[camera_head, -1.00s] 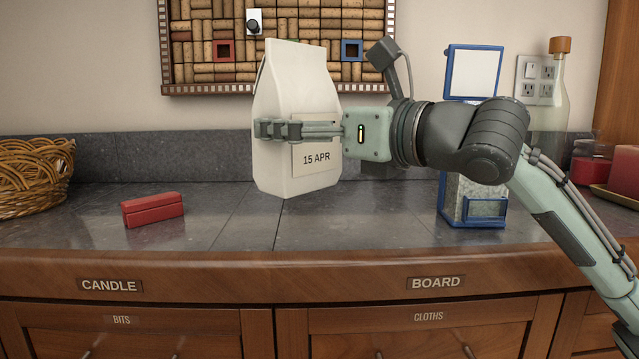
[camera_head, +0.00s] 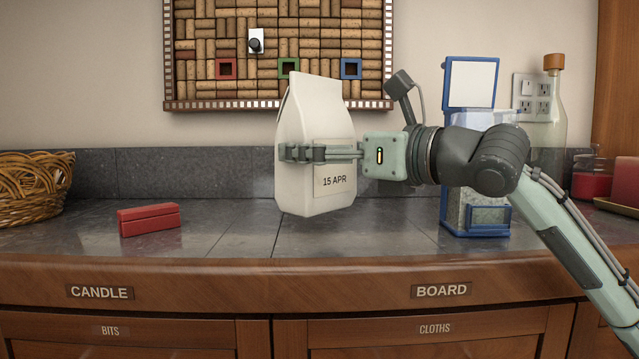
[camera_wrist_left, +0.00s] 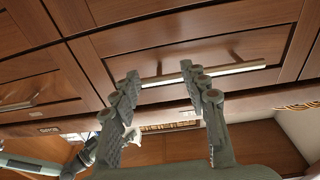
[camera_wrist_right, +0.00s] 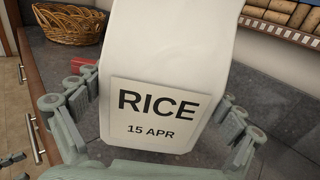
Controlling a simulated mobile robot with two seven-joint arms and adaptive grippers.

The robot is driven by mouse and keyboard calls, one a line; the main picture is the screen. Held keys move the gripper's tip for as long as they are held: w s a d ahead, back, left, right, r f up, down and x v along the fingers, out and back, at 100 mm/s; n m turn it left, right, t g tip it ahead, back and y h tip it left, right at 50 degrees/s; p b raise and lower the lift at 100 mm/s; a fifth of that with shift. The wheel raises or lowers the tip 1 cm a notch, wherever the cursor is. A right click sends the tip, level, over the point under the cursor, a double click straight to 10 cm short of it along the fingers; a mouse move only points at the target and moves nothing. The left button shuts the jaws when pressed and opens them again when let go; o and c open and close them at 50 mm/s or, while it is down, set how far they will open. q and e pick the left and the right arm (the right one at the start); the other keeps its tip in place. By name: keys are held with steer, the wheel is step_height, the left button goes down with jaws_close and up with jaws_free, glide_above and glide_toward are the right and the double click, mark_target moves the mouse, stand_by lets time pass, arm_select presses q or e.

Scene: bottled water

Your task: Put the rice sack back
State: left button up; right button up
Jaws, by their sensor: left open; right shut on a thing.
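The rice sack (camera_head: 300,185) is a white upright bag with a folded top and a label reading 15 APR. In the right wrist view the sack (camera_wrist_right: 170,50) shows its full label, RICE 15 APR. My right gripper (camera_head: 292,152) is shut on the sack, with fingers along both sides, and holds it over the counter. Whether its base touches the counter is hard to tell.
A red block (camera_head: 149,220) and a wicker basket (camera_head: 35,185) are on the left of the grey counter (camera_head: 240,240). A blue-framed clear dispenser (camera_head: 472,85), a bottle (camera_head: 552,110) and red candles (camera_head: 590,182) stand right. A cork board (camera_head: 270,100) hangs behind. The counter's middle is clear.

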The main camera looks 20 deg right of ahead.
mark_target(334, 180)
step_height(334, 180, down, 2)
steer(key=b, duration=0.2)
steer(key=shift+b, duration=0.3)
steer(key=shift+f+b, duration=0.85)
steer(key=shift+b, duration=0.05)
arm_select(q)
steer(key=s+a+r+t+h, duration=0.1)
steer(key=s+r+t+h, duration=0.1)
steer(key=s+r+t, duration=0.3)
step_height(334, 180, up, 6)
steer(key=t, duration=0.3)
steer(key=shift+s+h, duration=0.2)
steer(key=shift+h, duration=0.1)
arm_select(e)
steer(key=shift+r, duration=0.1)
arm_select(q)
steer(key=shift+a, duration=0.1)
arm_select(e)
steer(key=o, duration=1.3)
steer(key=shift+f, duration=0.25)
arm_select(q)
steer(key=shift+s, duration=0.1)
